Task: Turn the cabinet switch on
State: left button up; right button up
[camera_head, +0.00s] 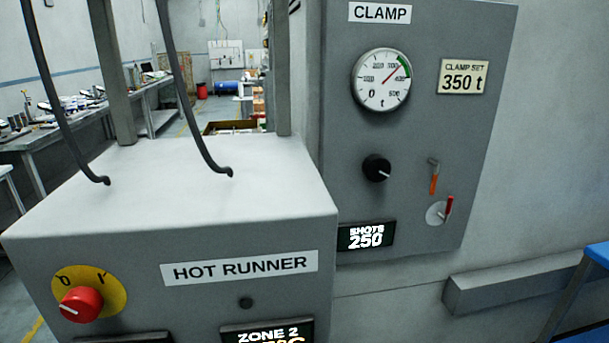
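The hot runner cabinet (200,205) is a grey box at the front left with a "HOT RUNNER" label. On its front face, at the lower left, is a rotary switch with a red knob (80,305) on a yellow disc (112,292). The disc carries a 0 at its upper left and an I at its upper right. The white line on the knob points left, nearer the 0 than the I. Neither of my grippers is in view.
A lit "ZONE 2" display (262,334) is cut off at the bottom edge. A grey clamp panel (440,140) stands at right with a gauge (381,79), black knob (377,168) and small levers. Two dark cables (188,90) meet the cabinet top. A blue-topped table (600,254) is far right.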

aim_at(82, 304)
jog(key=u, duration=1.45)
